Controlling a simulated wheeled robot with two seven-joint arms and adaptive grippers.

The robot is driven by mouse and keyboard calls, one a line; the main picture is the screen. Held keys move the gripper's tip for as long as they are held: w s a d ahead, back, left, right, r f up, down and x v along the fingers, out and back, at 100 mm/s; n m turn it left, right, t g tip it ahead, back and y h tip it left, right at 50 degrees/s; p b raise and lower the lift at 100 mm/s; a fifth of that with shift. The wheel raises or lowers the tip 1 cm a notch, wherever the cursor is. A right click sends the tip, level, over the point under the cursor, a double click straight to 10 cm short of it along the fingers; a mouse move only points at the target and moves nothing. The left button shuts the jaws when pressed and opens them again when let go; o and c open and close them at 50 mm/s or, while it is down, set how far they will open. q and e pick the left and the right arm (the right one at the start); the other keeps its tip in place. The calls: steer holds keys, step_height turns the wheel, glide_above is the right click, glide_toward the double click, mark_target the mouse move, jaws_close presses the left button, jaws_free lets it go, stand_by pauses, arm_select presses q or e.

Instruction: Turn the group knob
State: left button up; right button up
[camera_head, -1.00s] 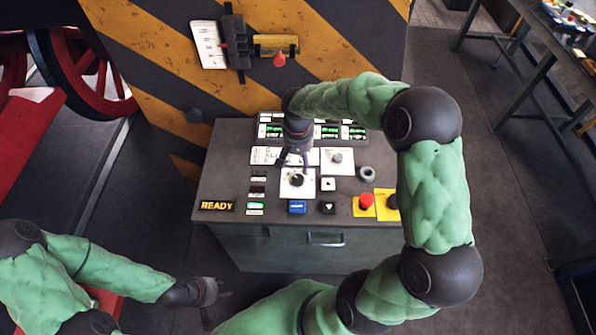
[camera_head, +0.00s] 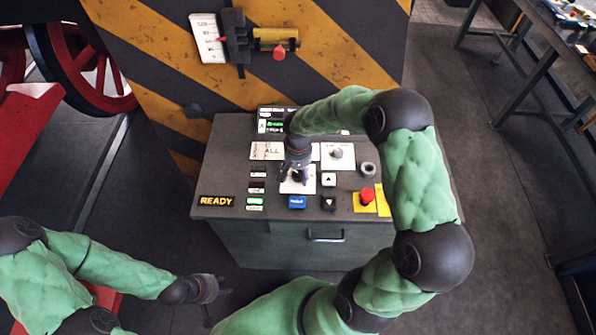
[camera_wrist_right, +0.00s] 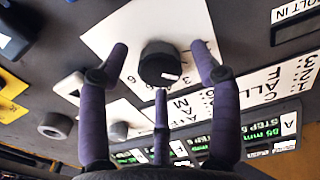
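A black round knob (camera_wrist_right: 160,63) on a white label plate (camera_wrist_right: 108,40) shows in the right wrist view; I take it for the group knob. In the head view its plate (camera_head: 287,187) is on the console, partly hidden by my right gripper (camera_head: 298,178). My right gripper (camera_wrist_right: 160,58) is open in the wrist view, its purple fingers spread around the knob with visible gaps. Contact cannot be told. My left gripper (camera_head: 220,298) is low at the left, away from the console, with its fingers apart and empty.
The console (camera_head: 228,170) also carries a red button (camera_head: 367,195), a blue button (camera_head: 297,202), a grey ring (camera_head: 367,170) and another knob (camera_head: 337,153). A striped panel with a lever (camera_head: 279,53) stands behind.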

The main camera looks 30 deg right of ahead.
steer(key=c, duration=1)
steer(key=shift+n, duration=0.4)
steer(key=shift+n+p, duration=0.3)
steer(key=shift+n, duration=2.3)
steer(key=shift+w, duration=0.1)
steer(key=o, duration=1.1)
